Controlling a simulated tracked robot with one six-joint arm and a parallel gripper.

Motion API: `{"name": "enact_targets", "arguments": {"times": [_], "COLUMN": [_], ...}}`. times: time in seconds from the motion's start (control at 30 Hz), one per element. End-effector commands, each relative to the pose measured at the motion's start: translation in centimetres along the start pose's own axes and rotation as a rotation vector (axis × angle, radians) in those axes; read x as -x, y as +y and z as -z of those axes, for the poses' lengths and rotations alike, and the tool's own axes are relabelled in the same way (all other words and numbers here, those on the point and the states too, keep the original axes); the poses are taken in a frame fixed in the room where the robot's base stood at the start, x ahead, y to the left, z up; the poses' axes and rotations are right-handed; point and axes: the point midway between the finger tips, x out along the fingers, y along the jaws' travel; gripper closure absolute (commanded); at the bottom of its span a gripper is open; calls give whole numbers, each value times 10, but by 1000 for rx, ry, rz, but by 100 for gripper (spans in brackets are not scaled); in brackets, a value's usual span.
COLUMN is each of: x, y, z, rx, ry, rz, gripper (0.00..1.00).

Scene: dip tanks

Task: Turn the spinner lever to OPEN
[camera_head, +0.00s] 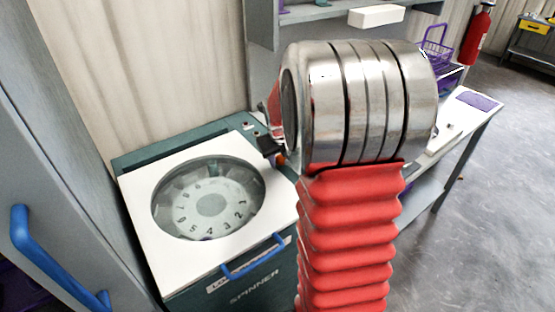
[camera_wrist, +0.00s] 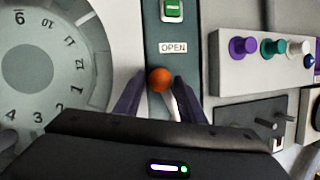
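The spinner (camera_head: 150,208) is a teal cabinet with a white lid at the left of the head view. Its lever has an orange ball knob (camera_wrist: 160,80), just below a white OPEN label (camera_wrist: 173,48) in the wrist view. The knob also shows at the lid's back right corner in the head view (camera_head: 280,158). My gripper (camera_wrist: 159,76) has one dark finger on each side of the knob, apart, with a slim gap seeming to show. A pale piece of the lever shows below the knob; its lower end is hidden behind my gripper body.
The round lid window (camera_head: 210,198) shows a numbered dial. A blue handle (camera_head: 253,258) is on the lid's front edge. A green switch (camera_wrist: 172,9) is above the label. A panel with coloured knobs (camera_wrist: 262,60) is at the right. A blue-handled grey door (camera_head: 50,150) is at the left.

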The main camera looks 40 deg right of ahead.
Motion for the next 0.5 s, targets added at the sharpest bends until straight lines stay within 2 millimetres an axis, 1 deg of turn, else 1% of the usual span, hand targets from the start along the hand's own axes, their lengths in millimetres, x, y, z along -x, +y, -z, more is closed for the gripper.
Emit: {"name": "enact_targets", "arguments": {"times": [0.17, 0.27, 0.37, 0.5], "x": [2, 6, 14, 30], "y": [-1, -1, -1, -1], "z": [0, -1, -1, -1], "rx": [0, 0, 0, 0], "ry": [-1, -2, -2, -3], "rz": [1, 1, 2, 2], "gripper": [64, 64, 64, 64]}}
